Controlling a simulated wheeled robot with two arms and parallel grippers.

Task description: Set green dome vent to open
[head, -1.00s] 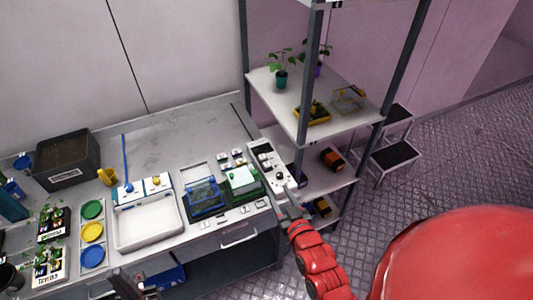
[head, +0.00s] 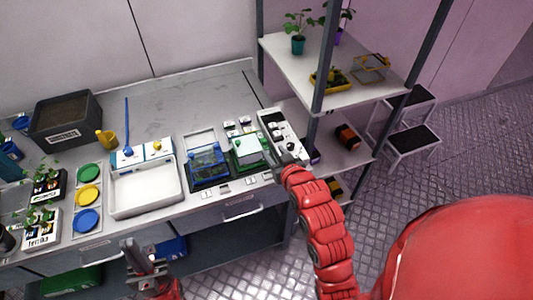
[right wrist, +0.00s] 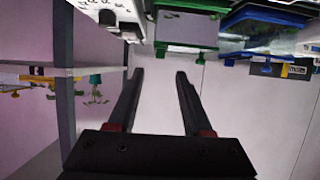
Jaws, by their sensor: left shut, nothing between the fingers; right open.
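The green dome (head: 246,150) is a pale-topped box with a green base, standing at the right part of the bench. A small green spot shows on its top left; I cannot tell how its vent is set. In the right wrist view a green-edged box (right wrist: 186,30), likely this dome, is at the top, beyond the fingertips. My right gripper (head: 280,160) is just right of the dome, apart from it as far as I can tell. Its two fingers also show in the right wrist view (right wrist: 160,74), open and empty. My left gripper (head: 130,248) is shut and empty before the bench's front edge.
A blue dome (head: 207,160) stands left of the green one. A white control panel (head: 282,132) with black knobs lies to its right, near the shelf rack's post (head: 320,80). A white tray (head: 145,190) sits further left.

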